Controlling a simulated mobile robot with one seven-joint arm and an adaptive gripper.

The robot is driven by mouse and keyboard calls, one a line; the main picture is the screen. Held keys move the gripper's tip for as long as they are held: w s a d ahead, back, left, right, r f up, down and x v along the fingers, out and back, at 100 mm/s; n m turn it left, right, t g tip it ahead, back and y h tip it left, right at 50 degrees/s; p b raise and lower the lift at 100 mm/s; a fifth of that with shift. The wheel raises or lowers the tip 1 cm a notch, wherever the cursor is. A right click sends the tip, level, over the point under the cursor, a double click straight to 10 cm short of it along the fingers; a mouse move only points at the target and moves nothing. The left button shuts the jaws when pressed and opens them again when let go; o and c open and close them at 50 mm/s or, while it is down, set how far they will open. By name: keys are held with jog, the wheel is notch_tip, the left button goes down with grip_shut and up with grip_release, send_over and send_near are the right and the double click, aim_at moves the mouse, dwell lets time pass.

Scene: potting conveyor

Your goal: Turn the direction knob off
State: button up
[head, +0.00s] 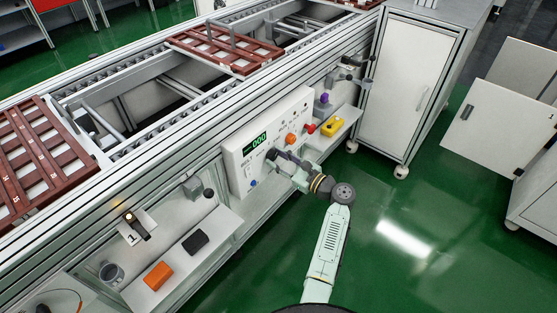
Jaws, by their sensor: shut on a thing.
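The white control panel (238,158) is on the side of the conveyor frame, with a green digital display (260,139) reading 000. My gripper (273,155) is at the panel's face, shut on the direction knob below the display. The fingers hide the knob, so its setting cannot be told. A blue button (253,184) is below left of the gripper. An orange knob (291,139) and a red knob (310,128) are to its upper right.
A yellow box (332,126) sits on the shelf right of the panel. An orange block (157,275), a dark block (195,241) and a grey mug (111,273) are at the lower left. A white cabinet (408,85) stands right. Green floor is open beside my arm.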

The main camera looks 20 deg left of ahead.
jog(key=n+b, duration=0.1)
jog(key=n, duration=0.1)
jog(key=n+b, duration=0.2)
jog(key=shift+f+n, duration=0.2)
jog(key=shift+n, duration=0.1)
jog(key=shift+r+n+b, duration=0.1)
jog(key=shift+n+b, duration=0.95)
jog(key=shift+n, duration=0.55)
jog(key=shift+r, duration=0.1)
jog(key=o, duration=1.1)
jog(key=shift+o, duration=0.2)
jog(key=v, duration=1.2)
jog(key=shift+n, duration=0.3)
